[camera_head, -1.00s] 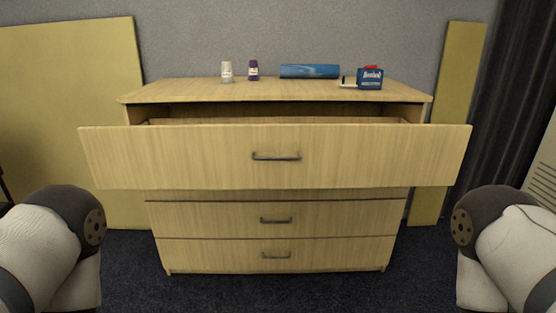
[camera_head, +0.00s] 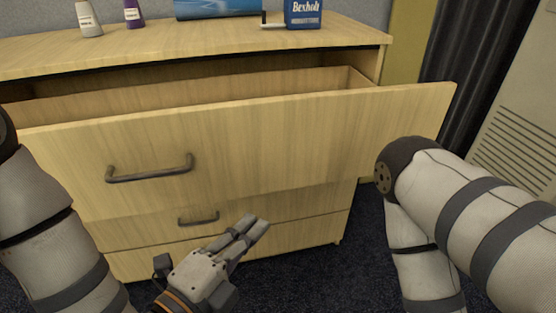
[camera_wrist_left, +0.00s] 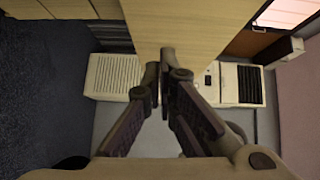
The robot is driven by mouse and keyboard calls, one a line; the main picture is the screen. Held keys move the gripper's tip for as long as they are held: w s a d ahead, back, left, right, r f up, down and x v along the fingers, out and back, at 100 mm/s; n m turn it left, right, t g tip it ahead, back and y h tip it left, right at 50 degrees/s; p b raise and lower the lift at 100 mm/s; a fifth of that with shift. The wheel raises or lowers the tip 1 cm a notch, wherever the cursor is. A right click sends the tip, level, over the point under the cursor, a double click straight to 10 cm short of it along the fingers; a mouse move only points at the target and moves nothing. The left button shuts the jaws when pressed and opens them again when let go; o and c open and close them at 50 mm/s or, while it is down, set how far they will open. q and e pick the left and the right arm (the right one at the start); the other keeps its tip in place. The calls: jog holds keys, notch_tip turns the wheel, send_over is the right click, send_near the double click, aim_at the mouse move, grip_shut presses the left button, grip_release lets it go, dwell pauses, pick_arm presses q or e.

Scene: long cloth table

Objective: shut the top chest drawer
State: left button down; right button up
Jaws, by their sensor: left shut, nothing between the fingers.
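The wooden chest's top drawer (camera_head: 270,145) is pulled out in the head view, its inside showing behind the front panel. Its dark bar handle (camera_head: 150,170) is on the left part of the panel. My left gripper (camera_head: 258,224) is shut and empty, low in front of the chest, to the right of the lower drawer's handle (camera_head: 198,217). It seems apart from the top drawer front. The left wrist view shows the shut fingers (camera_wrist_left: 165,60) near a wooden panel (camera_wrist_left: 185,30); I cannot tell which panel it is. My right arm shows at the right, but its gripper is out of view.
On the chest top (camera_head: 350,36) stand a white bottle (camera_head: 88,20), a purple bottle (camera_head: 133,14), a blue roll (camera_head: 215,8) and a blue box (camera_head: 303,13). A vented pale cabinet (camera_head: 515,130) stands at the right. Dark carpet (camera_head: 358,265) is bare right of the chest.

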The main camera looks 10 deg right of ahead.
pick_arm(q)
jog(key=shift+m, duration=0.3)
jog(key=shift+w+a+r+b+x, duration=0.2)
jog(key=shift+w+a+r+x, duration=0.1)
jog(key=shift+x, duration=1.8)
jog(key=shift+w+a+r+b+x, duration=0.25)
jog(key=shift+w+a+r+x, duration=0.05)
jog(key=shift+x, duration=1.75)
jog(key=shift+w+a+r+b+x, duration=0.25)
jog(key=shift+w+r+x, duration=0.1)
jog(key=shift+x, duration=1.75)
pick_arm(e)
jog(key=shift+s+a+f+g, duration=0.1)
jog(key=shift+s+f+g, duration=0.05)
jog(key=shift+s+f, duration=0.3)
jog(key=shift+s+f+g, duration=0.15)
jog(key=shift+s+f, duration=0.1)
jog(key=shift+s, duration=0.3)
